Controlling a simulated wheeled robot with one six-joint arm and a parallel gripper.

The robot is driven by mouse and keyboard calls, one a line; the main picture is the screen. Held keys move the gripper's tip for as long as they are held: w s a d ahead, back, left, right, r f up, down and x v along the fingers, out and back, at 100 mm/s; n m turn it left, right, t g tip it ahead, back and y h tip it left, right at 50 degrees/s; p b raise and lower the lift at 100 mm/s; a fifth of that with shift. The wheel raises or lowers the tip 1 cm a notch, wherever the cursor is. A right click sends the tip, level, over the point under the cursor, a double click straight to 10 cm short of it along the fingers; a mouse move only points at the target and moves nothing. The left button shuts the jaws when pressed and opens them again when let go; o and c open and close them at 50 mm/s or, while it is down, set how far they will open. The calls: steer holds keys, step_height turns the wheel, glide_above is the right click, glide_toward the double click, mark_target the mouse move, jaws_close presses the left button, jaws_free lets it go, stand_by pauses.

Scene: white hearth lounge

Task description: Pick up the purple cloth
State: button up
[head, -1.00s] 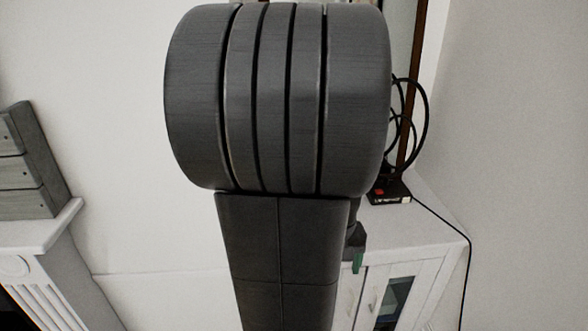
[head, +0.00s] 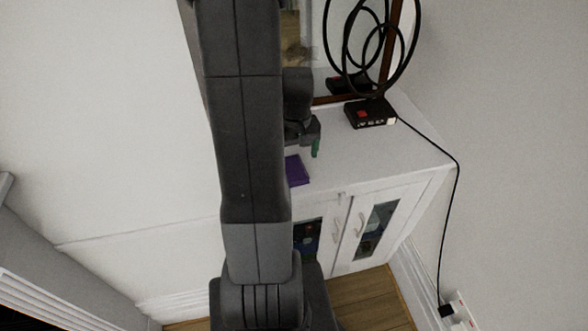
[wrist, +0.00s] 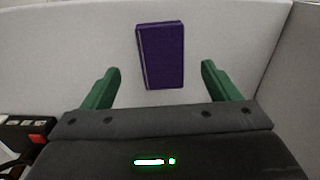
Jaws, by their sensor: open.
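The purple cloth (head: 297,171) is a small folded rectangle lying on the white cabinet top, partly hidden behind my arm in the head view. In the wrist view the purple cloth (wrist: 161,55) lies flat, ahead of my gripper and between the lines of its two green fingers. My gripper (wrist: 158,80) is open and empty, with the fingers spread wider than the cloth. In the head view one green fingertip of my gripper (head: 315,148) shows above the cabinet top, just beyond the cloth; the rest is hidden by my arm.
A black box with a red switch (head: 370,114) and coiled black cable stands at the back of the cabinet top (head: 395,150), before a mirror. Its cord runs down to a wall socket (head: 462,312). The cabinet top's right part is clear.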

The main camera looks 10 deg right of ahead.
mark_target(295, 167)
steer(key=shift+w+a+f+p, duration=0.1)
steer(key=shift+w+f+p, duration=0.15)
steer(key=shift+f, duration=1.3)
steer(key=shift+w+f+p, duration=0.1)
steer(key=shift+w+f, duration=0.1)
steer(key=shift+f, duration=1.3)
steer(key=c, duration=1.1)
